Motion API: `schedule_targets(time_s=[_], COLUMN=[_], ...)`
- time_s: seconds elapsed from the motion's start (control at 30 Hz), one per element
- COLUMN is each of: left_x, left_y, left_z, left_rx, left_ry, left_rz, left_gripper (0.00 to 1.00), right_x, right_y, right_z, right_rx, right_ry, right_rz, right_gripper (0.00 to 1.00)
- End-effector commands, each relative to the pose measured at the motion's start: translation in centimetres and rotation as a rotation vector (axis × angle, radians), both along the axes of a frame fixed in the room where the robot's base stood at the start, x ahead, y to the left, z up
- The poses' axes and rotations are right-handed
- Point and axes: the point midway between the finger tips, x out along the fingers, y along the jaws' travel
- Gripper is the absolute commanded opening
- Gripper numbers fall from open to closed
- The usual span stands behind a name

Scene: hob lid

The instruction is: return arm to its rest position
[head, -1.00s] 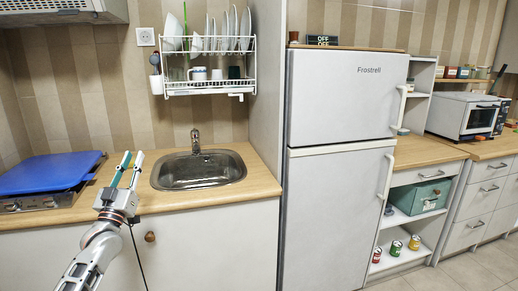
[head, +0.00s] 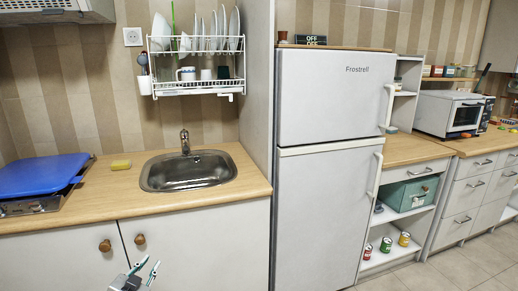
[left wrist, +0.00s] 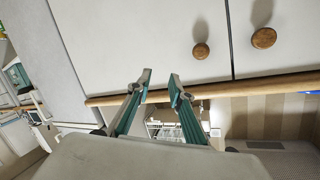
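My left gripper (head: 146,270) shows at the bottom edge of the head view, in front of the white cabinet doors and lower than the worktop. Its two fingers also show in the left wrist view (left wrist: 160,78), with a gap between the tips and nothing held. Most of my left arm is out of the head view. The blue hob lid (head: 40,175) lies down flat over the hob (head: 35,204) at the left end of the worktop, clear of the gripper. My right gripper is not in view.
Round wooden knobs (head: 139,239) stick out from the cabinet doors (head: 190,240) near the gripper. On the worktop (head: 110,190) are a yellow sponge (head: 121,165) and a sink (head: 188,171). A tall fridge (head: 325,210) stands to the right. A dish rack (head: 197,88) hangs above.

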Motion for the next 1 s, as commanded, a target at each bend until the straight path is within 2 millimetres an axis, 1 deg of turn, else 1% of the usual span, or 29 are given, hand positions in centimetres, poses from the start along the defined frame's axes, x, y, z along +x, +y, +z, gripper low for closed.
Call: schedule_targets(time_s=[0.03,0.07,0.1,0.17,0.2,0.27,0.3,0.37,0.4,0.5,0.6,0.7,0.77,0.83,1.0], left_x=[-3.0,-4.6,-6.7,-10.0,-12.3,-15.8,-18.1,-21.6,-23.9,-28.9,-32.7,-35.0,-35.8,-36.2,-36.2], left_y=[-1.7,-2.5,-3.6,-5.2,-6.2,-7.7,-8.7,-10.1,-10.9,-12.6,-13.9,-14.6,-14.8,-15.0,-15.0], left_z=[-3.0,-4.4,-6.1,-8.4,-9.8,-11.7,-12.7,-14.1,-14.8,-16.1,-16.6,-16.8,-16.9,-16.9,-16.9], left_rx=[-0.017,-0.026,-0.039,-0.060,-0.075,-0.098,-0.113,-0.138,-0.154,-0.192,-0.222,-0.241,-0.247,-0.250,-0.250], left_ry=[0.042,0.063,0.090,0.130,0.157,0.197,0.223,0.263,0.287,0.342,0.384,0.410,0.419,0.423,0.423], left_rz=[-0.018,-0.027,-0.038,-0.053,-0.062,-0.074,-0.081,-0.089,-0.092,-0.097,-0.099,-0.098,-0.096,-0.097,-0.097], left_gripper=[0.21,0.21,0.21,0.21,0.21,0.21,0.21,0.21,0.21,0.21,0.21,0.21,0.21,0.21,0.21], right_x=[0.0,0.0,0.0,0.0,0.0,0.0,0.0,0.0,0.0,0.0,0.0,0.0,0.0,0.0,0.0], right_y=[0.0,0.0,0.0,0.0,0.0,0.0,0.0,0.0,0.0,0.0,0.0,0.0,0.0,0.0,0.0], right_z=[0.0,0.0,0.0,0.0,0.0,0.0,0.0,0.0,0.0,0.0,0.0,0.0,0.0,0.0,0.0], right_rx=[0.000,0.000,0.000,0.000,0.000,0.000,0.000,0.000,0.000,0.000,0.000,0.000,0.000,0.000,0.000], right_ry=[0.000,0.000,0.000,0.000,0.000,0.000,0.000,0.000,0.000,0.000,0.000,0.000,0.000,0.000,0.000], right_rz=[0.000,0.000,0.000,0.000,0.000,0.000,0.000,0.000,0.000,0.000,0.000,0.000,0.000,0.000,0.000], right_gripper=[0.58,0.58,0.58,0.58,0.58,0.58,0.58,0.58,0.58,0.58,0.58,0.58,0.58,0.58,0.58])
